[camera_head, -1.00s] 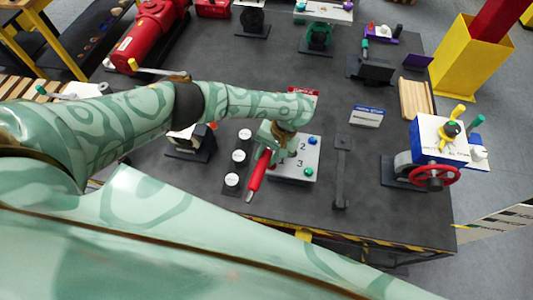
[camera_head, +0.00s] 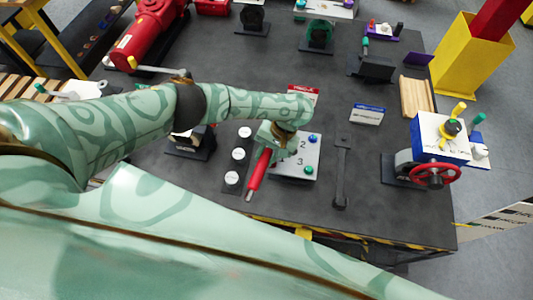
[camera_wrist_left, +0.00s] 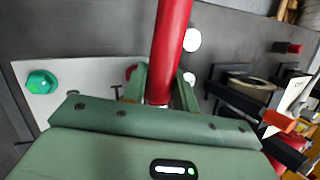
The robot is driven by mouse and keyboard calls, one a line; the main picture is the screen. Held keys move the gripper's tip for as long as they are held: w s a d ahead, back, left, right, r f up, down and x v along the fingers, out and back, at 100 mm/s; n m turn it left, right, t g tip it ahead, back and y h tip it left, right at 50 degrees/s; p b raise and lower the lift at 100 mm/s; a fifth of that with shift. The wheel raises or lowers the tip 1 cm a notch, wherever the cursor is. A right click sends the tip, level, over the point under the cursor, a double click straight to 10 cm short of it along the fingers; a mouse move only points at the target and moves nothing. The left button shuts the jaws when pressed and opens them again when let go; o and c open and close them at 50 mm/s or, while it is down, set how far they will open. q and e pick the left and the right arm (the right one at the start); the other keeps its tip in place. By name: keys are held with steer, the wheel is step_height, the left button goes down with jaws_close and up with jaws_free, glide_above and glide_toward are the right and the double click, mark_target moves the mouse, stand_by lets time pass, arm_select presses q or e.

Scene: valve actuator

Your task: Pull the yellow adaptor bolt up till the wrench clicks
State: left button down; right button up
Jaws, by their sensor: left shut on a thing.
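My left gripper (camera_head: 270,143) is shut on the red handle of a wrench (camera_head: 259,172), over the left side of a pale numbered board (camera_head: 293,177). The handle's free end points toward the table's front edge. In the left wrist view the red handle (camera_wrist_left: 171,45) runs between the fingers (camera_wrist_left: 160,88). The board carries a blue bolt (camera_head: 313,138) and a green bolt (camera_head: 309,171); the green one (camera_wrist_left: 42,82) also shows in the wrist view. The gripper hides part of the board and the wrench's head. I cannot make out a yellow adaptor bolt there. My right gripper is not in view.
A dark strip with white round pieces (camera_head: 239,154) lies left of the board. A dark bar tool (camera_head: 341,172) lies to its right. A valve box with a red handwheel (camera_head: 435,176) and yellow knob (camera_head: 451,128) stands at the right.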

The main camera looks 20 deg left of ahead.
arm_select(q)
steer(key=shift+f, duration=0.35)
steer(key=shift+a, duration=0.15)
steer(key=shift+a+m+p, duration=0.35)
steer(key=shift+a+m, duration=0.2)
steer(key=shift+m, duration=0.05)
steer(key=shift+d+p, duration=0.1)
steer(key=shift+p, duration=0.2)
steer(key=shift+r, duration=0.15)
steer(key=shift+r+p, duration=2.4)
steer(key=shift+p, duration=0.5)
steer(key=shift+n, duration=0.4)
